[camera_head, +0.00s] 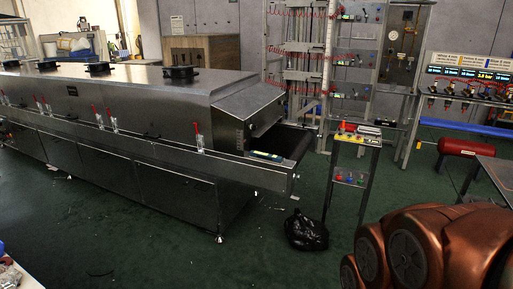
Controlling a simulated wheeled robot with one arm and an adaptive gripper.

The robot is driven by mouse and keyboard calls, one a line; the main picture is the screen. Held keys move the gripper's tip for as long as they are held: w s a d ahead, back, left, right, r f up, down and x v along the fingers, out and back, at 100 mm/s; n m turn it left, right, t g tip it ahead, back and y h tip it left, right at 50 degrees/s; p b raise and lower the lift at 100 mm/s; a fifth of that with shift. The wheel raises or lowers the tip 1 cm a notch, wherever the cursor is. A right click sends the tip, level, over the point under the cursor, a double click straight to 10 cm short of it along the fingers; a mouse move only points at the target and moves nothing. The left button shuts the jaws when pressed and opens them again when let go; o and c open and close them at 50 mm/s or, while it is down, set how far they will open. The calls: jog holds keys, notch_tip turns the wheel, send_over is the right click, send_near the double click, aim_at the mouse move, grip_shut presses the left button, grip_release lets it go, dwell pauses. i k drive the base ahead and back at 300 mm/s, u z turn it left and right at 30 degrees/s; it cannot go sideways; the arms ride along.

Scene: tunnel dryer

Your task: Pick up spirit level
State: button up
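A small slim bar with pale, yellow-green and blue parts (266,156) lies on the side rail at the outlet end of the steel tunnel dryer (130,100). It may be the spirit level, but it is too small to be sure. My copper-brown arm links fill the bottom right corner. My gripper is out of view, so its state and any hold are hidden.
A control stand (357,133) with coloured buttons is right of the outlet. A black bag (306,231) lies on the green floor before it. A red tank (468,147) and a dark table (497,172) are at right. Floor in front of the dryer is mostly clear.

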aim_at(261, 156)
jog(key=z, duration=0.9)
jog(key=i, duration=2.35)
jog(key=u, duration=2.95)
